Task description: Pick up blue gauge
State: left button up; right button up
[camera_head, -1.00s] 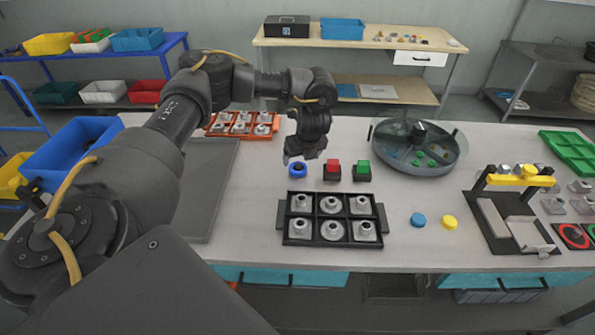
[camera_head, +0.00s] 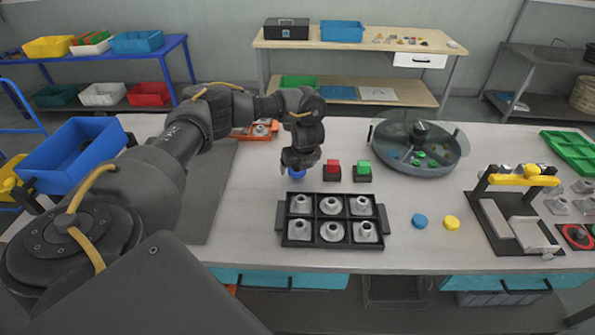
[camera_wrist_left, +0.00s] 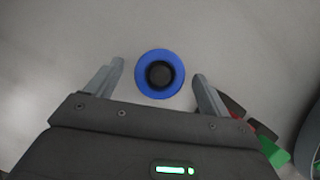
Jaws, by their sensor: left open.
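The blue gauge (camera_wrist_left: 142,77) is a blue ring with a dark centre, lying on the table. In the left wrist view it sits between and slightly beyond the two fingertips of my left gripper (camera_wrist_left: 158,76), apart from both fingers. In the head view my left gripper (camera_head: 298,168) hangs pointing down over the blue gauge (camera_head: 297,174) and hides most of it. The left gripper is open and empty. My right gripper does not show.
A red button block (camera_head: 333,169) and a green one (camera_head: 363,170) stand close to the right. A black tray (camera_head: 318,246) with several metal parts lies in front. A round glass-sided tank (camera_head: 455,168), a blue disc (camera_head: 419,221) and a yellow disc (camera_head: 452,222) are further right.

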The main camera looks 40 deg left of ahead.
pick_arm(q)
jog(key=c, duration=1.2)
